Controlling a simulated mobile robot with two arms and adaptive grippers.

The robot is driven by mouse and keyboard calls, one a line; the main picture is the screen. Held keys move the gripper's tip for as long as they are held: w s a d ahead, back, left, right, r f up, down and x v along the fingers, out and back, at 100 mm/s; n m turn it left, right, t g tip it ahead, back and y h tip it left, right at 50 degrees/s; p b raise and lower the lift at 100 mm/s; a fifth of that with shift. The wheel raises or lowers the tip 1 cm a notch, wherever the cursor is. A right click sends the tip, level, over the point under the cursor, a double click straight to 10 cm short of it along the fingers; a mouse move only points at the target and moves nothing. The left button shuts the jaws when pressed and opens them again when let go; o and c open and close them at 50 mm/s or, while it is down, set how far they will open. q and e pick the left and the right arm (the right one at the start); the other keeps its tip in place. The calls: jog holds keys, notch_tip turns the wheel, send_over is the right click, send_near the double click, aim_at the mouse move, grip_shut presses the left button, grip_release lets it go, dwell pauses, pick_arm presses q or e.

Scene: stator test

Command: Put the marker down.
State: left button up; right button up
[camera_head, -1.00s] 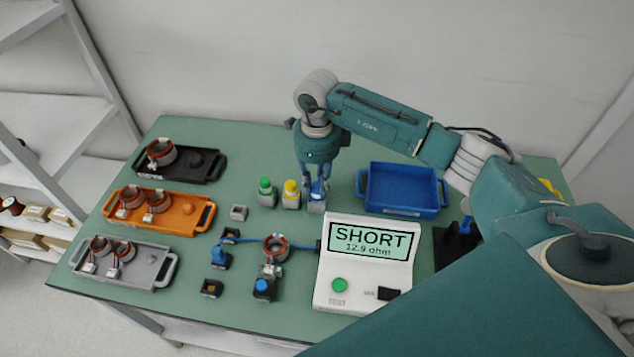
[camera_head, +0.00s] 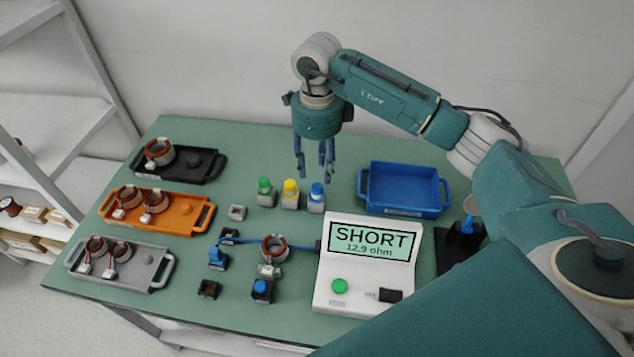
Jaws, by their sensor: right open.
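The blue marker (camera_head: 316,192) stands upright in a small grey holder at the right end of a short row. The yellow marker (camera_head: 290,188) and the green marker (camera_head: 265,186) stand beside it in like holders. My right gripper (camera_head: 315,172) is open and empty, pointing down just above and behind the blue marker, with its fingertips clear of it. My left gripper is not in view.
A blue bin (camera_head: 403,210) is at right. Black, orange (camera_head: 185,222) and grey trays hold stators at left.

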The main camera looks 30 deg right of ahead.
notch_tip(320, 180, up, 6)
jog(key=b, duration=0.1)
dwell(0.6)
